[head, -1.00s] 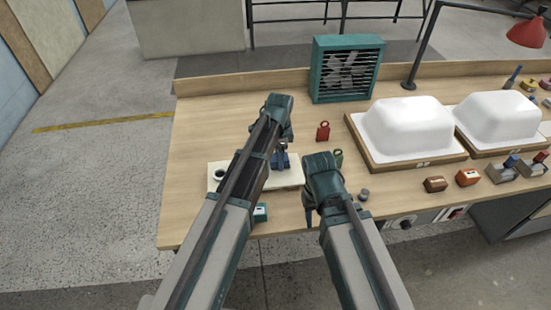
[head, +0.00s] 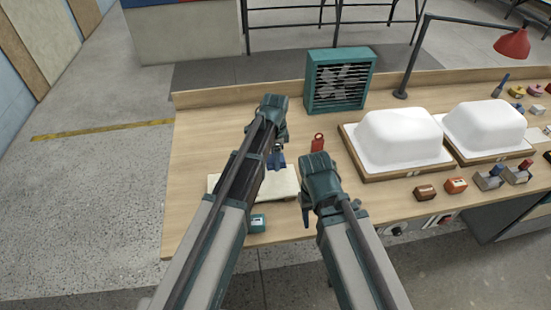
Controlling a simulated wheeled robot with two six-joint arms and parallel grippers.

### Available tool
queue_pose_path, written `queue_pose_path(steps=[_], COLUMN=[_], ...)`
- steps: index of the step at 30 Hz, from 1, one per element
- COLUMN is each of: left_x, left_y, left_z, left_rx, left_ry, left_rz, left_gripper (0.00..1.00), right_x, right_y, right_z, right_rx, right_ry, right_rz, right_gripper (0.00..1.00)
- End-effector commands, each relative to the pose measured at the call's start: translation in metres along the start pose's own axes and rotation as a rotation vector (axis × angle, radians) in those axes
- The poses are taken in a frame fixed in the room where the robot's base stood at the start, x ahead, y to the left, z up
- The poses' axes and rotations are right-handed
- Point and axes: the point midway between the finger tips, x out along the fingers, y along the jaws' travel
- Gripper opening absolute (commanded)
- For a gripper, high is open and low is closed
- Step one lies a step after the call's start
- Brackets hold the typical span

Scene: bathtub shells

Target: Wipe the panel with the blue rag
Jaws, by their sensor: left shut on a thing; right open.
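The panel is a flat cream board (head: 284,187) lying on the bench, partly hidden by my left arm. My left gripper (head: 278,146) is shut on the blue rag (head: 277,161), which hangs below the fingers at the panel's far edge. Whether the rag touches the panel cannot be told. My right gripper (head: 306,212) is open and empty, just right of the panel near the bench's front edge.
A red tag-like piece (head: 318,142) stands behind the panel. A teal fan box (head: 339,80) is at the back. White tub shells (head: 400,137) on wooden bases fill the right. A small teal box (head: 258,222) sits in front of the panel.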

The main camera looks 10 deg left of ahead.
Motion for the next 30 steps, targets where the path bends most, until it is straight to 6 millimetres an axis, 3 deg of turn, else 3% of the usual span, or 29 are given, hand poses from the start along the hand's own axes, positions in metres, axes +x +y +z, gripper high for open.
queue_pose_path(steps=[9,20,30], left_x=[-0.002,-0.030,-0.029], left_y=[0.000,0.000,0.000], left_z=[0.000,0.000,0.000], left_rx=[0.000,0.000,0.000], left_ry=[0.000,0.000,0.000], left_rz=[0.000,0.000,0.000], left_gripper=[0.14,0.14,0.14], right_x=[-0.002,-0.030,-0.029], right_y=[0.000,0.003,0.003], right_z=[0.000,0.002,0.002], right_rx=[0.000,0.000,0.000], right_ry=[0.000,0.000,0.000], right_rz=[0.000,0.000,0.000], right_gripper=[0.50,0.50,0.50])
